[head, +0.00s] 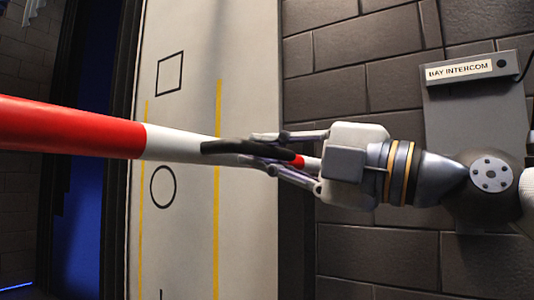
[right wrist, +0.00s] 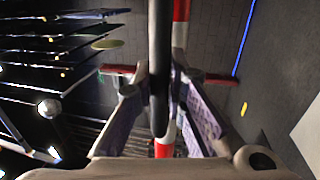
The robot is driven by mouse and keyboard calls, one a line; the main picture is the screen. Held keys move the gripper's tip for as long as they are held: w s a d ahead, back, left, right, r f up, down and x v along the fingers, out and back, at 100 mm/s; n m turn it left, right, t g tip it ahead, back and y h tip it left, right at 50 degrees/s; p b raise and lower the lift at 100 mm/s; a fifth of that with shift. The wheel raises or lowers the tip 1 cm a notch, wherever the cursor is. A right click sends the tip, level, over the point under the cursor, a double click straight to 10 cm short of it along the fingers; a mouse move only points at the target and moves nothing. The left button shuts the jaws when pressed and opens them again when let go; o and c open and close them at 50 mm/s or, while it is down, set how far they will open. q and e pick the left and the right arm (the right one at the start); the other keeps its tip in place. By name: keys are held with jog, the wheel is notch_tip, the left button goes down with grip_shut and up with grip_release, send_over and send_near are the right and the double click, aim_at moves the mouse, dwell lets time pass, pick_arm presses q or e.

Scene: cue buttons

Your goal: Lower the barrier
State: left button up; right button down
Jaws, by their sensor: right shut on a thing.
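The barrier (head: 70,133) is a red and white striped pole. In the head view it runs from the left edge to the middle, nearly level and dipping slightly to the right. A black grip (head: 225,147) sits along it near its right end. My right gripper (head: 258,150) reaches in from the right, its fingers closed around the black grip. In the right wrist view the grip (right wrist: 159,70) passes between the fingers, with the striped barrier (right wrist: 179,35) just behind it. My left gripper is not in view.
A grey box labelled BAY INTERCOM (head: 470,72) is on the dark block wall (head: 350,75) at the right. A pale panel (head: 250,75) with yellow lines, a square and a circle stands behind the barrier. A dark blue opening (head: 85,225) is at the left.

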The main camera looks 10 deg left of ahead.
jog(key=shift+a+f, duration=0.1)
jog(key=shift+f, duration=0.4)
jog(key=c, duration=1.6)
grip_release()
jog(key=shift+d+r, duration=0.1)
jog(key=shift+d, duration=0.1)
jog(key=v, duration=1.1)
jog(key=shift+d, duration=0.4)
jog(key=shift+s, duration=0.1)
